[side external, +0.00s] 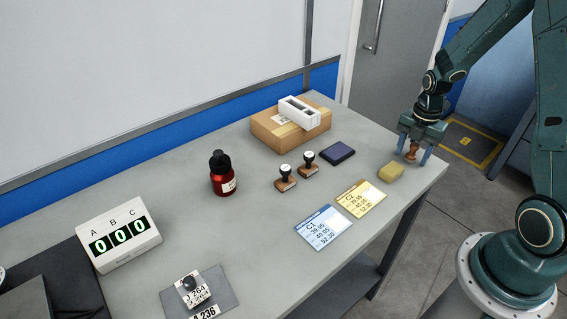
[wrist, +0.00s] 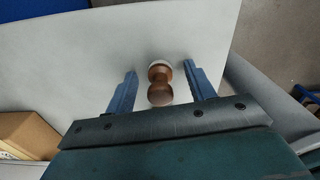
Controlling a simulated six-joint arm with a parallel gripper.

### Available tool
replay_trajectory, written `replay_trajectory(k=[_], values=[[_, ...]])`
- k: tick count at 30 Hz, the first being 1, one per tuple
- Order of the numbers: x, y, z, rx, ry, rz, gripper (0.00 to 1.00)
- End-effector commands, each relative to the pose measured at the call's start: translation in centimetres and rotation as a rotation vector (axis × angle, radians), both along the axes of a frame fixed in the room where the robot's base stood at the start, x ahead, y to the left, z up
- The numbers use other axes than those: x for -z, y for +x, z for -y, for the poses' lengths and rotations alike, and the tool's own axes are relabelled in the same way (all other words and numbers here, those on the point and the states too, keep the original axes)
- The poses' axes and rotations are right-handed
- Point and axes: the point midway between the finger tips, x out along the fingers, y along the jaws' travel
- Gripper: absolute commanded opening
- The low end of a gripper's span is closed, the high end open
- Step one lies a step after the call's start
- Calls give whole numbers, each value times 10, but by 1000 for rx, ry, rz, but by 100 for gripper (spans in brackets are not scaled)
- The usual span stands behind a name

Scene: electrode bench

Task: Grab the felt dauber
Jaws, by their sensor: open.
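The felt dauber (side external: 412,151) has a brown wooden knob handle and stands near the right end of the grey bench. In the wrist view the dauber (wrist: 160,84) shows its round brown knob with a pale base beyond it. My gripper (side external: 411,156) is above and around it, pointing down. In the wrist view my gripper (wrist: 162,82) is open, with one blue finger on each side of the dauber and a visible gap to both. The dauber's lower part is partly hidden by a finger in the side view.
A yellow sponge (side external: 391,172) lies close to my gripper. A dark ink pad (side external: 338,152), two stamps (side external: 286,178), a cardboard box (side external: 290,130), two cards (side external: 324,228) and a red bottle (side external: 223,175) stand farther left. The bench edge (side external: 432,180) is near on the right.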

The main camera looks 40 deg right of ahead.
Motion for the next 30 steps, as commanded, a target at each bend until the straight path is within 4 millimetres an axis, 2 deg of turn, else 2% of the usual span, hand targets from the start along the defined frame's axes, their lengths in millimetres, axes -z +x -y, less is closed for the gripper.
replay_trajectory(k=[9,15,17,30], values=[[0,0,0,0,0,0,54],[0,0,0,0,0,0,15],[0,0,0,0,0,0,6],[-5,1,0,0,-2,2,6]])
